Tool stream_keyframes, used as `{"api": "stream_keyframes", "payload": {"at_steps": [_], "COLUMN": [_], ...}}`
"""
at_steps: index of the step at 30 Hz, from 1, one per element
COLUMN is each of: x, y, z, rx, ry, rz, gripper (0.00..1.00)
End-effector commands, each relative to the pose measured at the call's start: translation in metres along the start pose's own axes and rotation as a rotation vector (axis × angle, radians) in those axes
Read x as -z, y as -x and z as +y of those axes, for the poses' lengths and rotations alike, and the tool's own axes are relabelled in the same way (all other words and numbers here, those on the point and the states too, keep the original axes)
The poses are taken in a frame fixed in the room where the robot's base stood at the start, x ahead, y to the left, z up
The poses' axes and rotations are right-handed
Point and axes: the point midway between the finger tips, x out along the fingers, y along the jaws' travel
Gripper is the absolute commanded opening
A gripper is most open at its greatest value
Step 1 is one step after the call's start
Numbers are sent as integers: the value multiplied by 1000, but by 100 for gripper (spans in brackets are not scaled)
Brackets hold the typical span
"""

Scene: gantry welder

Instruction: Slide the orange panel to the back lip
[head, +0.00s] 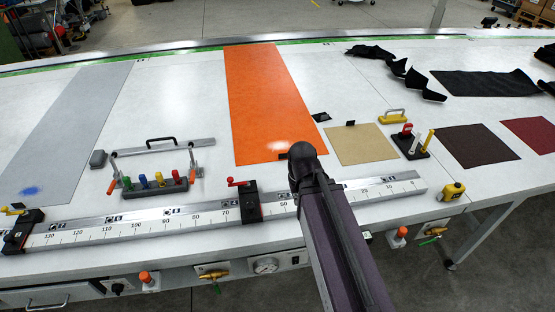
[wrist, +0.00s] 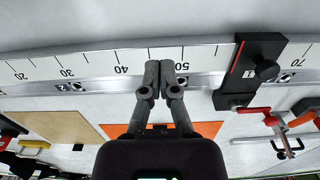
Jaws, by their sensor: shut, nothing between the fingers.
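The orange panel (head: 265,95) is a long flat sheet lying on the white table in the head view. Its far end is close to the dark back lip (head: 150,50); I cannot tell whether they touch. Its near end stops short of the ruler bar, and part of it shows in the wrist view (wrist: 208,130). My gripper (wrist: 160,66) is shut and empty, its fingertips over the ruler bar between 40 and 50, apart from the panel.
The ruler bar (head: 130,229) runs along the front with a black, red-levered stop (head: 249,205).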

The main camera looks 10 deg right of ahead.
Motion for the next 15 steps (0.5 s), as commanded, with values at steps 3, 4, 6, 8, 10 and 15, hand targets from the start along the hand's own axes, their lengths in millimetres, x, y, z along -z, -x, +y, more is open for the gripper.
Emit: {"api": "stream_keyframes", "payload": {"at_steps": [3, 4, 6, 8, 10, 15], "x": [0, 0, 3, 8, 20, 74], "y": [0, 0, 0, 0, -1, -3], "z": [0, 0, 0, 0, 0, 5], "rx": [0, 0, 0, 0, 0, 1], "ry": [0, 0, 0, 0, 1, 10], "rz": [0, 0, 3, 9, 22, 85], "gripper": [0, 0, 0, 0, 0, 0]}}
